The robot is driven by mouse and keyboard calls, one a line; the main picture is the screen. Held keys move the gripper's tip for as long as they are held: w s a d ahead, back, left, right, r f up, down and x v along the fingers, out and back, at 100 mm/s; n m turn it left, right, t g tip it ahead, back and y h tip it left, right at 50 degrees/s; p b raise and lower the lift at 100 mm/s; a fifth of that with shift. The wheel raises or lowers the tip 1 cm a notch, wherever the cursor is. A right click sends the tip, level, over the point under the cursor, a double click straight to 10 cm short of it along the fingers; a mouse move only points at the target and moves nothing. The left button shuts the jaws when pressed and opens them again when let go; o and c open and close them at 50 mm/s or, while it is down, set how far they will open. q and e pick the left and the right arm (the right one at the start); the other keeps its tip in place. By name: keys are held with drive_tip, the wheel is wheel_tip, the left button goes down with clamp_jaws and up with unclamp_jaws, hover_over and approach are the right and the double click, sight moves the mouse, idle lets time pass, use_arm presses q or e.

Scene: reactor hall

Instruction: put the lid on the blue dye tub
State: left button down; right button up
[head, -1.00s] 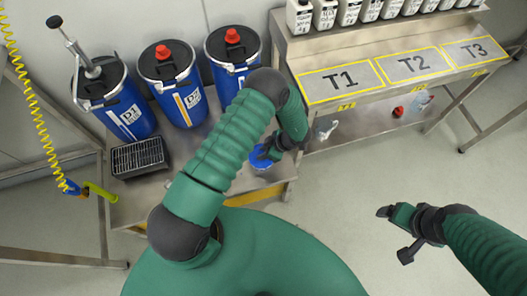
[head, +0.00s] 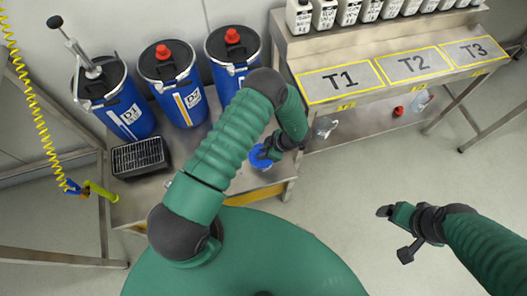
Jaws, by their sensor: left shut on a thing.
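My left gripper (head: 266,152) is over the front right end of the left steel bench, beside the bench edge. It is shut on a small round blue thing (head: 261,162), which looks like the lid of the dye tub. The gripper and wrist cover part of it. I cannot make out a separate tub beneath it, nor tell whether the blue thing rests on one. My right gripper (head: 396,233) is open and empty over the bare floor at the lower right.
Several large blue drums (head: 178,88) stand at the back of the left bench (head: 150,198). A black slotted tray (head: 140,157) lies at its left. The right bench has panels T1 (head: 341,80), T2 and T3, with white bottles (head: 324,14) on its upper shelf.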

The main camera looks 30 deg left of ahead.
use_arm(q)
drive_tip(key=shift+f, duration=0.15)
idle(0.6)
drive_tip(key=c, duration=1.1)
unclamp_jaws()
drive_tip(key=o, duration=0.5)
drive_tip(key=shift+r+p, duration=3.35)
drive_tip(key=shift+r, duration=0.2)
clamp_jaws()
